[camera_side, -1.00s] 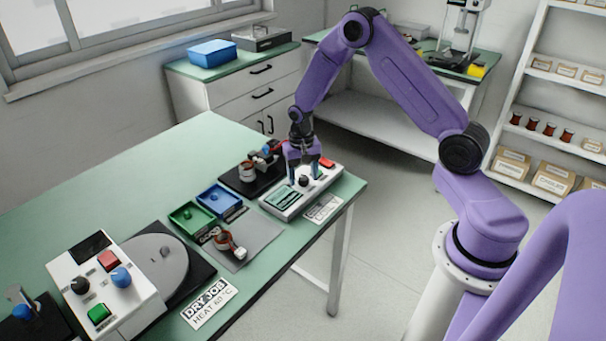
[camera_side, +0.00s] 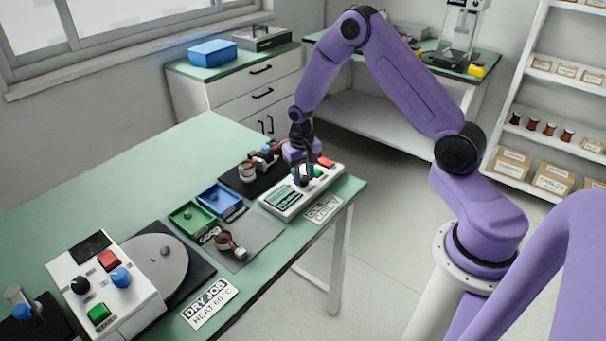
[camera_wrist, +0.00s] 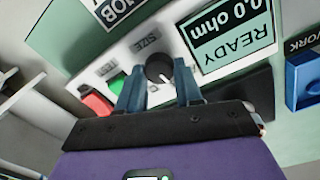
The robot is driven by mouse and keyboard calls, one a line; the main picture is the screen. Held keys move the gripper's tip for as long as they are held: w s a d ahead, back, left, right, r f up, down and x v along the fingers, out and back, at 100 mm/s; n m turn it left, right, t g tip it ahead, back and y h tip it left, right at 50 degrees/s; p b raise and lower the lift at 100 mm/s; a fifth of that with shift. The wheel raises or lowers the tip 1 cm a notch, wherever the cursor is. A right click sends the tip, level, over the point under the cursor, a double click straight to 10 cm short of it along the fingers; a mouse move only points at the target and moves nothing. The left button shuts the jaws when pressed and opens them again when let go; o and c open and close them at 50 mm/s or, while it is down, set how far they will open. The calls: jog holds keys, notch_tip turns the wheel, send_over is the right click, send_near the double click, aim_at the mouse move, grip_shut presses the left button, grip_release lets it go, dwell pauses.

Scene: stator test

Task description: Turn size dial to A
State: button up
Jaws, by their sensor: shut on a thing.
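The white tester (camera_side: 331,178) stands near the right end of the green table. Its black size dial (camera_wrist: 157,67) has a white pointer mark and sits beside the SIZE label (camera_wrist: 146,43) in the wrist view. My gripper (camera_wrist: 158,88) points down at the tester, with one blue-grey finger on each side of the dial, shut on it. The display (camera_wrist: 236,38) reads READY and 0.0 ohm. I cannot tell which letter the pointer faces.
A green button (camera_wrist: 116,83) and a red button (camera_wrist: 97,104) sit beside the dial on the tester. A blue tray (camera_side: 219,199), a green tray (camera_side: 191,217) and a grey mat (camera_side: 258,232) lie left of it. A white control box (camera_side: 75,262) stands at the front left.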

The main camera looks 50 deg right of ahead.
aim_at(302, 179)
jog(key=n, duration=0.6)
jog(key=shift+a, duration=0.1)
jog(key=shift+n, duration=0.4)
jog(key=o, duration=1)
jog(key=shift+o, duration=0.2)
jog(key=shift+r, duration=0.1)
notch_tip(302, 179, up, 17)
jog(key=shift+a+r, duration=0.15)
jog(key=shift+a, duration=0.15)
jog(key=shift+s, duration=0.1)
